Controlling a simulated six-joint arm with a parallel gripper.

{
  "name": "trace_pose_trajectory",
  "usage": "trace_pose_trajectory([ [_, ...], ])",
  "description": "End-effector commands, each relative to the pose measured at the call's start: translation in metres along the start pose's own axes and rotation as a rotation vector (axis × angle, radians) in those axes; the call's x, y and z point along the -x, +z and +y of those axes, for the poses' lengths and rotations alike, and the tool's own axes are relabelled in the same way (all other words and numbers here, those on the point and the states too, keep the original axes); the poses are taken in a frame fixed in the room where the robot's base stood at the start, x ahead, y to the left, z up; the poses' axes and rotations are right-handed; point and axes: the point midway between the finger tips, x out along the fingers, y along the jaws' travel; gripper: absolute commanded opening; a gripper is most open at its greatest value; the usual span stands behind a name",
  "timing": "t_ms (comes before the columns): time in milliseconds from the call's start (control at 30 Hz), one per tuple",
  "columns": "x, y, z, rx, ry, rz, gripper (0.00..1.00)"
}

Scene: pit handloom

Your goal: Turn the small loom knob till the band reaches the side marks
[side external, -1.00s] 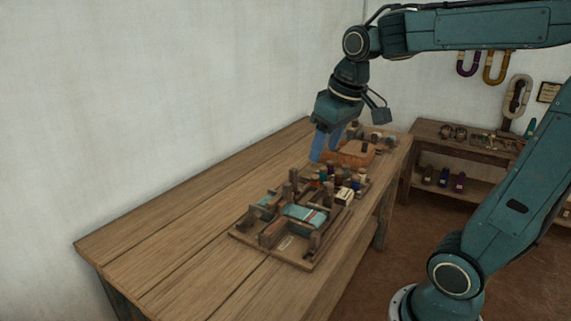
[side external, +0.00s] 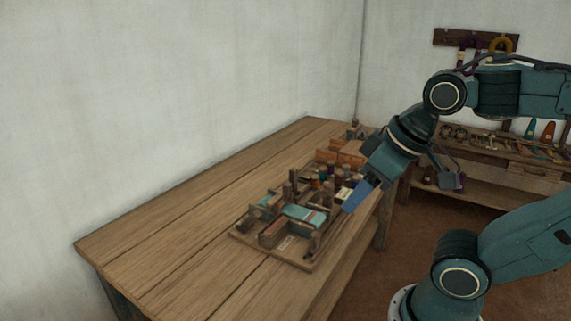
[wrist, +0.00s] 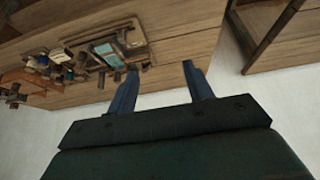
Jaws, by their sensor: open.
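The small loom (side external: 272,247) stands near the front edge of the table, a wooden base with upright posts and a light blue woven cloth (side external: 304,214) with a dark red band (side external: 316,216) across it. The loom's cloth also shows in the wrist view (wrist: 106,50). The knob and the side marks are too small to tell apart. My gripper (side external: 350,209) is just right of the loom, tilted down and apart from it as far as I can see. In the wrist view its two blue fingers (wrist: 160,68) are spread with nothing between them.
Several thread spools (side external: 330,180) and a pale labelled block sit behind the loom. An orange-brown box (side external: 352,152) is farther back on the table (side external: 170,230). The table's left part is clear. A shelf (side external: 485,168) with tools stands at the back right.

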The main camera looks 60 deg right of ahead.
Motion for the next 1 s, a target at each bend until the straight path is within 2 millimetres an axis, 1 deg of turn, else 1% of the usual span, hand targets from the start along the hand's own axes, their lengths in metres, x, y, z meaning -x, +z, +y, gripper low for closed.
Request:
trace_pose_trajectory([
  [367,0.0,-0.002,0.001,-0.001,0.002,-0.002,0.51],
  [533,0.001,-0.011,0.005,-0.01,0.011,-0.017,0.51],
  [667,0.001,-0.026,0.012,-0.027,0.027,-0.042,0.51],
  [767,-0.001,-0.043,0.021,-0.043,0.042,-0.068,0.51],
  [1000,-0.01,-0.086,0.053,-0.093,0.077,-0.141,0.51],
])
